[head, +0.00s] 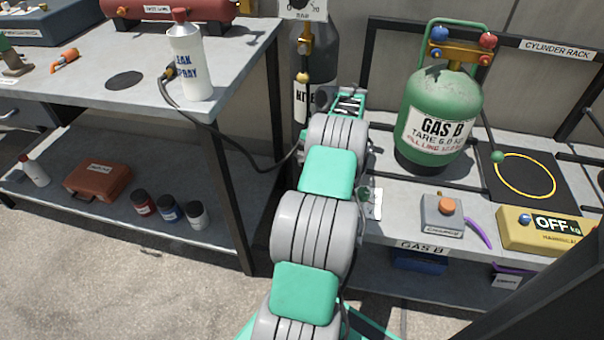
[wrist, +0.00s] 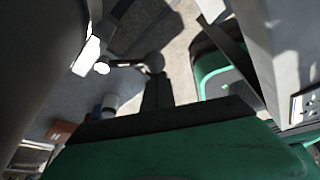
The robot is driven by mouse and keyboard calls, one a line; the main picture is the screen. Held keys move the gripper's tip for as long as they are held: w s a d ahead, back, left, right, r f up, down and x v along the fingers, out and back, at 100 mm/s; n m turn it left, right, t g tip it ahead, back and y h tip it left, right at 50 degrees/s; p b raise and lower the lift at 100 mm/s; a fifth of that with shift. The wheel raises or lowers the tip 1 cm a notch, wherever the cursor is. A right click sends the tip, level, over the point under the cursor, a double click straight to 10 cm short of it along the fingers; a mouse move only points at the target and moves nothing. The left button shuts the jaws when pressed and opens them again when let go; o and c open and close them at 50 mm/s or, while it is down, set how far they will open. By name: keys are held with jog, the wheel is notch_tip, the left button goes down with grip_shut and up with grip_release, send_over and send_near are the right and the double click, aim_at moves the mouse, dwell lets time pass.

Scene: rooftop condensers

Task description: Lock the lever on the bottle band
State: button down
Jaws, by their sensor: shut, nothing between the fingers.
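The dark grey gas bottle (head: 312,68), its label partly covered, stands upright behind my arm in the head view. It also fills the left side of the wrist view (wrist: 35,55). A bright bracket (wrist: 88,55), apparently part of the bottle band, sits on its side. A thin lever (wrist: 125,64) seems to stick out from it, ending in a dark knob. My gripper (wrist: 157,85) is shut and empty, its dark fingers just at the knob; whether they touch, I cannot tell. In the head view my arm hides the band and lever.
A green GAS B cylinder (head: 440,115) stands on the rack bench (head: 388,225) at right. A yellow scale readout (head: 545,232) and a grey button box (head: 442,215) stand in front. At left is a workbench (head: 235,75) with a leak spray bottle (head: 188,65) and a hanging hose.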

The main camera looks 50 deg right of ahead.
jog(key=shift+s+d+p, duration=0.4)
jog(key=shift+d, duration=0.5)
jog(key=shift+r, duration=0.1)
jog(key=shift+r+p, duration=0.4)
jog(key=shift+p, duration=0.05)
notch_tip(320, 180, up, 3)
jog(key=shift+s+f+p, duration=0.1)
jog(key=shift+s+p, duration=0.05)
jog(key=shift+p, duration=0.75)
jog(key=s+a+r+b, duration=0.2)
jog(key=s+a+r, duration=0.6)
jog(key=a, duration=0.3)
jog(key=shift+a+r, duration=0.2)
jog(key=shift+r, duration=0.4)
